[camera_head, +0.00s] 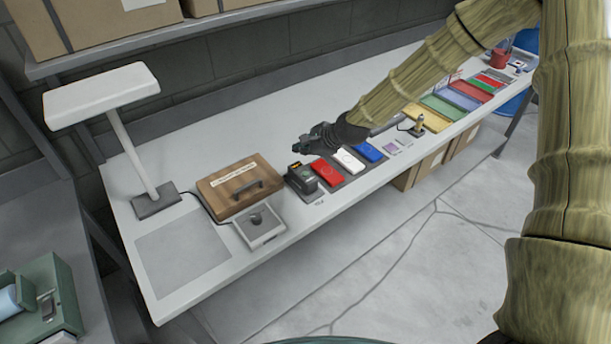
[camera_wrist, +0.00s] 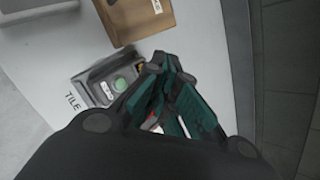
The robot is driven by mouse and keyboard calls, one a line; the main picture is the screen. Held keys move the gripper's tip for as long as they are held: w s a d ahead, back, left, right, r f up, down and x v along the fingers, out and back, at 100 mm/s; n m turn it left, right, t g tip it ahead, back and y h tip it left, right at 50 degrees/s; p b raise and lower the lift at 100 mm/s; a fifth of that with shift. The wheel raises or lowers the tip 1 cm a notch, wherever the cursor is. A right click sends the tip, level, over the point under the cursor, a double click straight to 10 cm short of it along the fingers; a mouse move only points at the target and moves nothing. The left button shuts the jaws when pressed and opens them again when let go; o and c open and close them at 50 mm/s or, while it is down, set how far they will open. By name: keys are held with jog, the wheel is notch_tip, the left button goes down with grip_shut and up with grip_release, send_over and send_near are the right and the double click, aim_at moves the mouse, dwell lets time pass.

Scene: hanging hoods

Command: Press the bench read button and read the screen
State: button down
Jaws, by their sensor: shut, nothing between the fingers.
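A black device (camera_head: 302,179) stands on the bench beside the wooden box, with a small orange patch on top. In the wrist view the device (camera_wrist: 92,82) shows a round green button (camera_wrist: 120,84) and a small white label too small to read. No readable screen text shows. My gripper (camera_head: 303,146) is shut and empty, above the bench and behind the device in the head view. In the wrist view my gripper's teal fingers (camera_wrist: 160,62) are to the right of the green button, apart from it in the picture.
A wooden box (camera_head: 240,187) with a handle and a grey box (camera_head: 260,226) with a round dark recess stand left of the device. A red block (camera_head: 327,173), a white block (camera_head: 349,161) and a blue block (camera_head: 369,151) lie right. A lamp (camera_head: 103,95) stands far left.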

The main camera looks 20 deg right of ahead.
aim_at(303, 175)
jog(key=shift+f+b, duration=1.8)
jog(key=shift+f, duration=1.6)
jog(key=shift+f, duration=0.1)
jog(key=shift+f, duration=0.3)
jog(key=shift+f+b, duration=0.4)
jog(key=shift+b, duration=0.1)
jog(key=shift+r, duration=0.1)
jog(key=shift+r+p, duration=0.5)
jog(key=shift+r, duration=0.25)
notch_tip(303, 175, up, 5)
jog(key=p, duration=0.3)
